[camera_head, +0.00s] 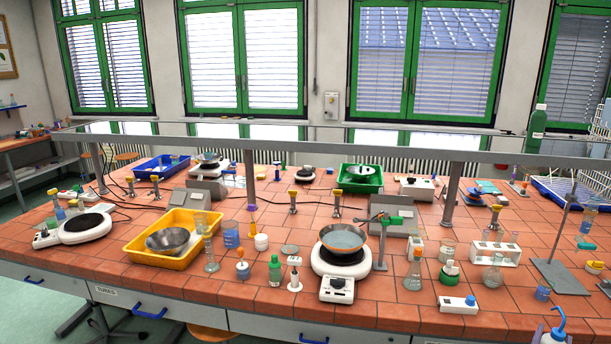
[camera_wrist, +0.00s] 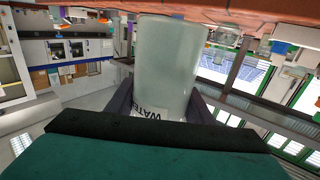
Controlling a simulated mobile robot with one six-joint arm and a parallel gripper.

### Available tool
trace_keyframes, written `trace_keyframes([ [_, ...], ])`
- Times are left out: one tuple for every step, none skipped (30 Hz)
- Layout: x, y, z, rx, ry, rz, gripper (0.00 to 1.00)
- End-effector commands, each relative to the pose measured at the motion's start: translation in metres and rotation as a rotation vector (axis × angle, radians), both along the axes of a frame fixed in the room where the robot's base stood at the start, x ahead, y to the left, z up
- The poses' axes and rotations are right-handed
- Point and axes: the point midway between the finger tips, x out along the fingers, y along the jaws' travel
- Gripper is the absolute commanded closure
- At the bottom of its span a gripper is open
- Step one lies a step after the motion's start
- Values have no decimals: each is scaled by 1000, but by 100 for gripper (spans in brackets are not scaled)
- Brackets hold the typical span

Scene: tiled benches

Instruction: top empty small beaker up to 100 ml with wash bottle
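The wash bottle (camera_head: 554,337) has a blue cap and bent blue spout and shows at the bottom right edge of the head view, in front of the bench. In the wrist view its translucent body (camera_wrist: 166,65), lettered "WATER", sits between the dark fingers of my gripper (camera_wrist: 161,103), which is shut on it. The gripper itself is not clear in the head view. A small beaker (camera_head: 542,292) with a bluish look stands near the bench's right front.
A white rack (camera_head: 495,251), flasks and a hotplate with a bowl (camera_head: 342,262) are further left. The tiled front strip at right has free room.

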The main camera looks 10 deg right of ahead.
Motion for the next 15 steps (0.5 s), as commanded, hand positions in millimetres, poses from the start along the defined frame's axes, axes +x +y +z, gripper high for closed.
trace_keyframes([
  [6,3,-1,-2,-1,10,57],
  [9,5,-2,-2,-1,14,57],
  [13,7,-3,-1,-1,20,57],
  [17,9,-3,-1,-1,25,57],
  [20,11,-4,-1,-1,31,57],
  [25,13,-4,-1,-1,38,57],
  [29,16,-5,-1,-1,44,57],
  [33,18,-5,0,-1,51,57],
  [38,21,-6,0,-1,59,57],
  [42,23,-7,0,-1,66,57],
  [48,27,-8,-1,-2,75,57],
  [56,31,-8,-1,-2,87,57],
  [61,34,-9,-1,-2,95,57],
  [69,39,-10,-2,-2,107,57],
  [78,45,-11,-2,-2,123,57],
])
